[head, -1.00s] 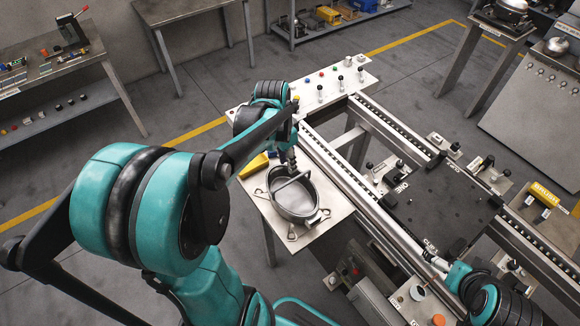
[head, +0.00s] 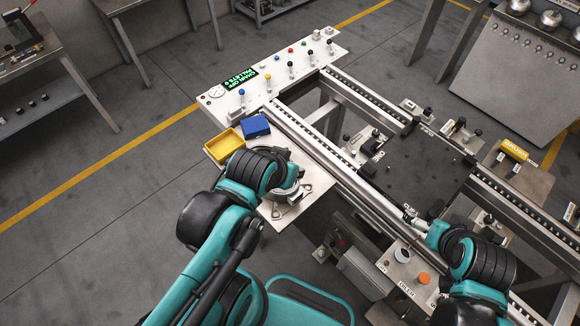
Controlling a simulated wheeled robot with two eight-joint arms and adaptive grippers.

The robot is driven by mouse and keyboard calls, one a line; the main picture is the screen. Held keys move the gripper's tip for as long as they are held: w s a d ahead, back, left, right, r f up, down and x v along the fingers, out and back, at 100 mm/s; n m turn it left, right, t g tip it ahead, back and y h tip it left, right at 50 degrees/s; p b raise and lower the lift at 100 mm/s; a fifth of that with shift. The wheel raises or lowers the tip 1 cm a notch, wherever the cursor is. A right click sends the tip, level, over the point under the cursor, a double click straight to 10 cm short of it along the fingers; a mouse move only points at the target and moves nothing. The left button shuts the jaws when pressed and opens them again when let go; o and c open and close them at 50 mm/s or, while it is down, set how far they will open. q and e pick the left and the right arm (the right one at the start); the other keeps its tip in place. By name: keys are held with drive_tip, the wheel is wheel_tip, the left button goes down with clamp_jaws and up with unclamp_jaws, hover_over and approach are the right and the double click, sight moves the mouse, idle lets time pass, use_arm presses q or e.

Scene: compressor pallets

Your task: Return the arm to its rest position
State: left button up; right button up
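My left arm (head: 205,245) reaches up from the bottom. Its wrist (head: 250,172) is over the small side plate and hides my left gripper. A round grey metal pan (head: 290,192) on that plate is mostly covered by this wrist, so I cannot tell whether the gripper touches it. My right arm (head: 478,262) comes in at the lower right. Its end, my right gripper (head: 418,224), is small and unclear beside the near rail, at the front corner of the black pallet plate (head: 415,170). I cannot tell its opening.
A yellow bin (head: 224,146) and a blue bin (head: 255,126) stand beside the pan. A white control panel (head: 275,75) with knobs and a green-lettered display lies behind them. Conveyor rails (head: 335,165) run diagonally past the pallet. Open floor (head: 110,185) lies to the left.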

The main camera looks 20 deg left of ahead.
wheel_tip(320, 180, down, 6)
drive_tip(key=b, duration=0.6)
drive_tip(key=shift+f, duration=0.2)
idle(0.4)
